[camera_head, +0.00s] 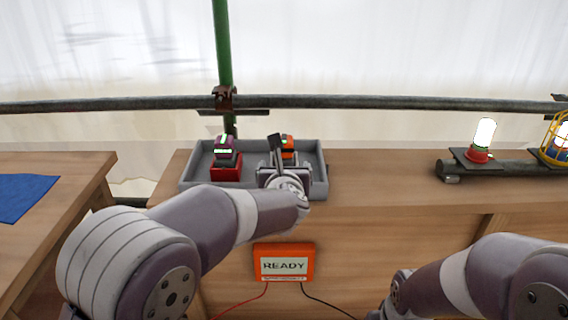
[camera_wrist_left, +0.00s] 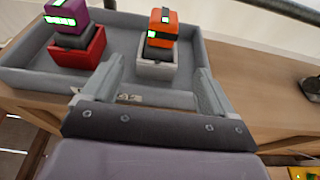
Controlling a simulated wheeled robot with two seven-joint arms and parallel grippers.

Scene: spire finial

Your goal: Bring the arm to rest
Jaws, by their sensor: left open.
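My left arm reaches in from the left in the head view. My left gripper (camera_head: 281,158) is at the front of the grey tray (camera_head: 320,175). In the left wrist view the gripper (camera_wrist_left: 160,90) is open, its two fingers apart with nothing between them. Just beyond the fingers, an orange and black device (camera_wrist_left: 162,30) with a green light sits in a white holder (camera_wrist_left: 156,70) in the tray. My right arm shows at the lower right of the head view, but its gripper is not visible.
A purple device (camera_head: 225,146) stands in a red holder (camera_head: 226,170) in the tray's left part. An orange box (camera_head: 284,263) reading READY is on the bench front, with red and black wires. A lit lamp (camera_head: 482,137) and a yellow caged lamp (camera_head: 556,138) stand at right. A blue cloth (camera_head: 22,196) lies left.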

